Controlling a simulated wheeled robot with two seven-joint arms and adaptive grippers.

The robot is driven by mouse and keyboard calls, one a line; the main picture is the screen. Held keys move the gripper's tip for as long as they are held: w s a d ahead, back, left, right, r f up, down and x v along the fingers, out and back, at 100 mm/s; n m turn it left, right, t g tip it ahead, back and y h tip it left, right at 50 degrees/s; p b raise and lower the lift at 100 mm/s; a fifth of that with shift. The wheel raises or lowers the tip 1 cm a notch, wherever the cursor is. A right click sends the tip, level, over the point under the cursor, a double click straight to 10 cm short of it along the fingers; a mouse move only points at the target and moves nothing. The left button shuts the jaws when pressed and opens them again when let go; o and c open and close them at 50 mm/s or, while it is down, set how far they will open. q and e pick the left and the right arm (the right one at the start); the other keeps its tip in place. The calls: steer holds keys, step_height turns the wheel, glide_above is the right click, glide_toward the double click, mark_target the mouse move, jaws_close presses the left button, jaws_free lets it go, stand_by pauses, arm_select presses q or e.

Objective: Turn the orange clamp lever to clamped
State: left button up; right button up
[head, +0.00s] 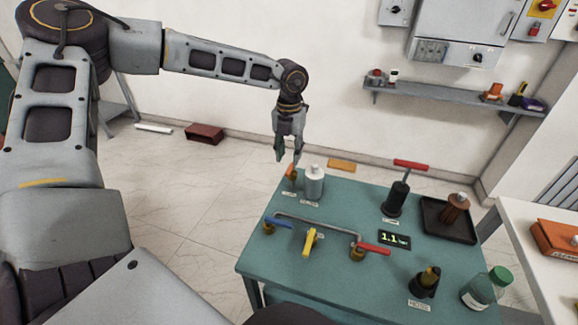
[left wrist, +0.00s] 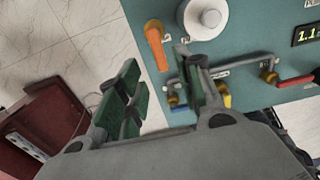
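The orange clamp lever (head: 291,173) stands at the far left corner of the teal table, beside a white-grey cylinder (head: 314,182). In the left wrist view the orange lever (left wrist: 156,45) lies just beyond the fingertips, slanting, with a rounded top end. My left gripper (head: 288,156) points down above the lever in the head view, apart from it as far as I can tell. My right gripper is not in view.
A white table (head: 520,225) stands at right.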

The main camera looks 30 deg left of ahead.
mark_target(289, 170)
arm_select(q)
step_height(289, 170, down, 3)
steer(key=shift+r, duration=0.1)
steer(key=shift+f, duration=1.3)
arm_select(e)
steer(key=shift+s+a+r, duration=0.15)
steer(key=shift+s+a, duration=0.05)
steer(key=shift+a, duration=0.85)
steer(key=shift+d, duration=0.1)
arm_select(q)
jaws_close()
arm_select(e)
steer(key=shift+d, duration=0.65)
